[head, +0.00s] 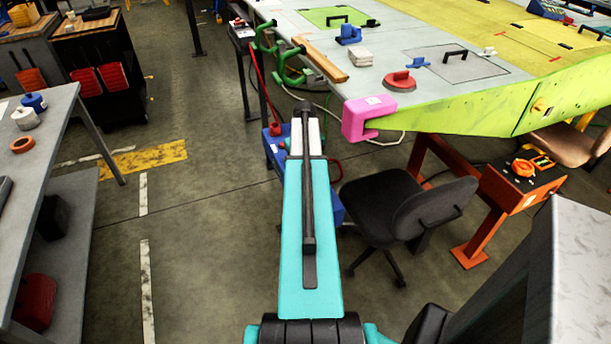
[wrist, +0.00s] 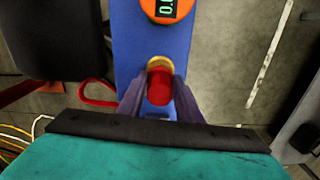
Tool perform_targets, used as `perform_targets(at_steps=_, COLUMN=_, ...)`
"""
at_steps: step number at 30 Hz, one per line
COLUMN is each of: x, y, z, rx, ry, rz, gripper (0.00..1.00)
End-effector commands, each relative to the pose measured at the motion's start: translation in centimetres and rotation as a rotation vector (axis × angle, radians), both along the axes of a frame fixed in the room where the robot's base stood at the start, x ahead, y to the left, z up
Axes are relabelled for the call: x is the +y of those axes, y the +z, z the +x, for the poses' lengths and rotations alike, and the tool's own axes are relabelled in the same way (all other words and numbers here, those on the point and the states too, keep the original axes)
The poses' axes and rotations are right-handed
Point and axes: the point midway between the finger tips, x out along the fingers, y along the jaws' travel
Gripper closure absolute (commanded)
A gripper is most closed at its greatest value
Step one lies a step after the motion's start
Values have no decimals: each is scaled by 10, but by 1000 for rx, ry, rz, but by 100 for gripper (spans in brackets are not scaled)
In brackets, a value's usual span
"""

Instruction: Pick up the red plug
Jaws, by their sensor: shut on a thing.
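The red plug (wrist: 159,88) is a short rounded red cylinder in the middle of the wrist view. A brass-coloured ring (wrist: 159,63) shows at its far end, against the blue unit (wrist: 130,38). I cannot tell whether the plug sits in the ring or is clear of it. My gripper (wrist: 159,96) has its two grey fingers on either side of the plug and is shut on it. In the head view the blue unit (head: 272,150) shows beside and below my teal arm. The plug and my fingers are hidden there.
An orange gauge (wrist: 166,6) and a red hose (wrist: 97,94) are by the blue unit. A black chair (head: 400,215) stands close right of my arm. The wing with a pink block (head: 368,118) lies above and right. Floor to the left is clear up to a grey bench (head: 60,130).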

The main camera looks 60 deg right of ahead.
Motion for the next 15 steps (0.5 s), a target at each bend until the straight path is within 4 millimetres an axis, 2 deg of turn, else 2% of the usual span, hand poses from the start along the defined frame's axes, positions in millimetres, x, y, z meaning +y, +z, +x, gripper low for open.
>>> perform_targets(at_steps=8, x=-1, y=1, z=0, rx=0, ry=-1, rz=-1, gripper=90)
perform_targets(at_steps=15, x=-1, y=11, z=0, rx=0, ry=-1, rz=-1, gripper=90)
